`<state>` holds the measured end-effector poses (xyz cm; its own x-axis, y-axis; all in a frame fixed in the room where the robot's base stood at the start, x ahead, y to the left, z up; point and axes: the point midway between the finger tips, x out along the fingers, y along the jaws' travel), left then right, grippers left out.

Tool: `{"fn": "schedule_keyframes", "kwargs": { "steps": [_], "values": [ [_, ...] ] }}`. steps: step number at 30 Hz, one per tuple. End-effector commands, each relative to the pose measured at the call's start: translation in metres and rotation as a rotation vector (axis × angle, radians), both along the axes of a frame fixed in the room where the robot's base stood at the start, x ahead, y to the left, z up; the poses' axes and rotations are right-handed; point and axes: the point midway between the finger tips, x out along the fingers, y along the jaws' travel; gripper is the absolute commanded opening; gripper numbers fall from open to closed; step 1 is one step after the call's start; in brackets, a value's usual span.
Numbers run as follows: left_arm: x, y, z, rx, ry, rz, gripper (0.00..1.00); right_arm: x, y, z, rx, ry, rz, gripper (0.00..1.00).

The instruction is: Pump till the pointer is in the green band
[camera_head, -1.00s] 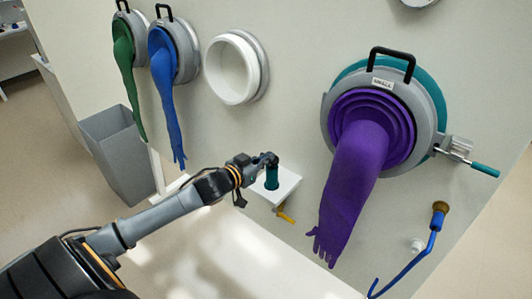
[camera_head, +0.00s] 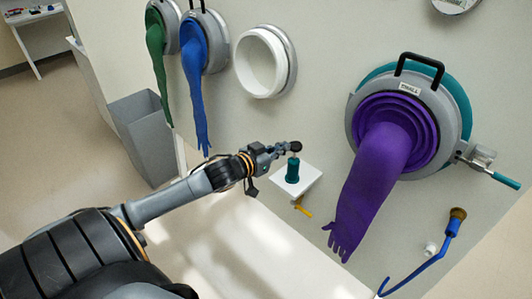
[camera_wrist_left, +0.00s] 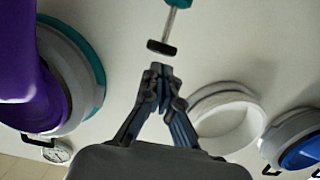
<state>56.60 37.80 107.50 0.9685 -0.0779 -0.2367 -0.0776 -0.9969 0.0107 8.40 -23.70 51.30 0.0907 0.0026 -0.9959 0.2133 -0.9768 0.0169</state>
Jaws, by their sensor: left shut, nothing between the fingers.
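The hand pump (camera_head: 292,171) is a small teal cylinder on a white shelf, with a rod and a black knob (camera_head: 295,147) on top. In the left wrist view the black knob (camera_wrist_left: 161,47) stands off the teal body with a length of rod showing. My left gripper (camera_head: 282,150) is shut and empty beside the knob. In the left wrist view its fingertips (camera_wrist_left: 160,72) lie just short of the knob; contact cannot be told. A round gauge (camera_wrist_left: 58,152) shows small in the wrist view; its pointer cannot be read. My right gripper is out of view.
A purple glove (camera_head: 375,165) hangs from a port right of the pump. A white port (camera_head: 262,62) and blue (camera_head: 196,80) and green gloves are to the left. A yellow lever (camera_head: 303,208) sits below the white shelf (camera_head: 310,181). A grey bin (camera_head: 145,130) stands at left.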

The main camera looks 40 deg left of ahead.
Motion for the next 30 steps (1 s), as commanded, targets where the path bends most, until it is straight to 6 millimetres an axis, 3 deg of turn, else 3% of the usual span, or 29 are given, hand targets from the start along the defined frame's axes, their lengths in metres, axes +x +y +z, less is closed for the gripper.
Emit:
{"fn": "schedule_keyframes", "kwargs": {
  "steps": [6, 12, 30],
  "values": [
    [-0.036, 0.003, 0.007, 0.002, -0.001, -0.001, 0.0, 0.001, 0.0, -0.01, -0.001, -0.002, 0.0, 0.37],
    [-0.056, 0.005, 0.014, 0.001, -0.002, -0.001, 0.0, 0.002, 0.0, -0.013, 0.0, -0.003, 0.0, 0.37],
    [-0.062, 0.005, 0.018, 0.003, -0.005, -0.001, 0.0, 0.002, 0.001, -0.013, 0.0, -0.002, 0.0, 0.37]
  ]
}}
